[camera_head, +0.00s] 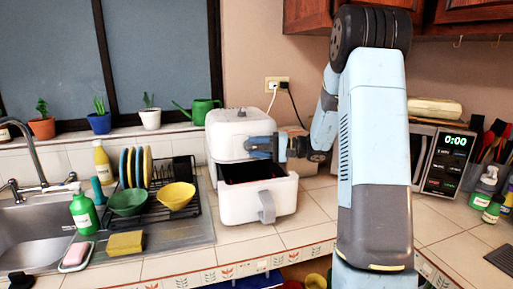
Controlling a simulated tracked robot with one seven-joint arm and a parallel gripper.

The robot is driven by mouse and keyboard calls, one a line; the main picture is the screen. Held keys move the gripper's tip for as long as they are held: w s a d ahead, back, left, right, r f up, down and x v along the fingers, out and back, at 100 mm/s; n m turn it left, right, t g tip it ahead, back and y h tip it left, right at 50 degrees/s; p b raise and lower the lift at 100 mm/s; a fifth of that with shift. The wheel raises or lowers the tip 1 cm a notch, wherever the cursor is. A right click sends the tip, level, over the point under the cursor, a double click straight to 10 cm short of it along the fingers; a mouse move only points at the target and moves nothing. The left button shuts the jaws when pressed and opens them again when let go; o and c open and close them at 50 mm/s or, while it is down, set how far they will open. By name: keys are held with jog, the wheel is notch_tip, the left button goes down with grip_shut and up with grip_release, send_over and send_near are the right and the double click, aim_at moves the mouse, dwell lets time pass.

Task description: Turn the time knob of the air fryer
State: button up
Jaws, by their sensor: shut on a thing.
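The white air fryer (226,128) stands on the tiled counter left of my arm. Its drawer (240,203) is pulled out at the front, with a grey handle (267,207) and a dark inside. My gripper (250,147) reaches in from the right and lies against the upper front of the fryer, above the open drawer. Its fingers are shut on the time knob, which they hide. I cannot read the knob's setting.
A dish rack (155,212) with plates and bowls stands left of the fryer, beside the sink (25,235). A microwave (447,160) is at the right. A cable runs to the wall outlet (277,85). Bare counter (235,255) lies before the fryer.

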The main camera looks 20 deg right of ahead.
jog(key=shift+s+f+y, duration=0.1)
jog(key=shift+f+y, duration=0.25)
jog(key=shift+y, duration=0.05)
jog(key=o, duration=1.1)
jog(key=shift+r, duration=0.15)
jog(key=shift+c, duration=0.2)
jog(key=shift+d, duration=0.1)
jog(key=v, duration=1.3)
jog(key=shift+s+d, duration=0.2)
jog(key=shift+d, duration=0.05)
